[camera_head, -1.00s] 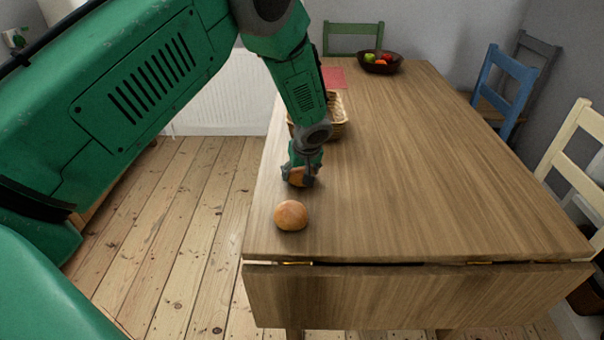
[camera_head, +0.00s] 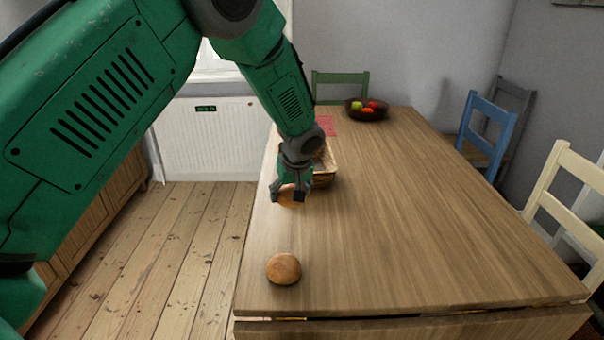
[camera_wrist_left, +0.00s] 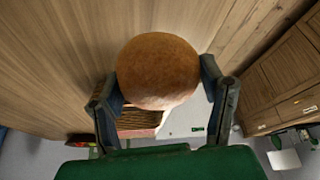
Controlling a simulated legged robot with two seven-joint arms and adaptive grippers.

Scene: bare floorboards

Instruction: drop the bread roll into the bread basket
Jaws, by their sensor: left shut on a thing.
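My left gripper (camera_head: 288,193) is shut on a bread roll (camera_head: 289,199), with its fingers on either side. The held roll looks round and brown in the left wrist view (camera_wrist_left: 158,70). A second bread roll (camera_head: 284,269) lies on the table nearer to me, apart from the gripper. The woven bread basket (camera_head: 326,170) stands on the table just beyond and to the right of the gripper, partly hidden by my arm. Part of the basket shows below the held roll in the left wrist view (camera_wrist_left: 139,120). My right gripper is not in view.
The wooden table (camera_head: 420,220) is clear in its middle and right. A dark fruit bowl (camera_head: 367,114) and a red mat (camera_head: 326,125) are at the far end. Green (camera_head: 340,80), blue (camera_head: 487,130) and cream (camera_head: 570,190) chairs stand around the table.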

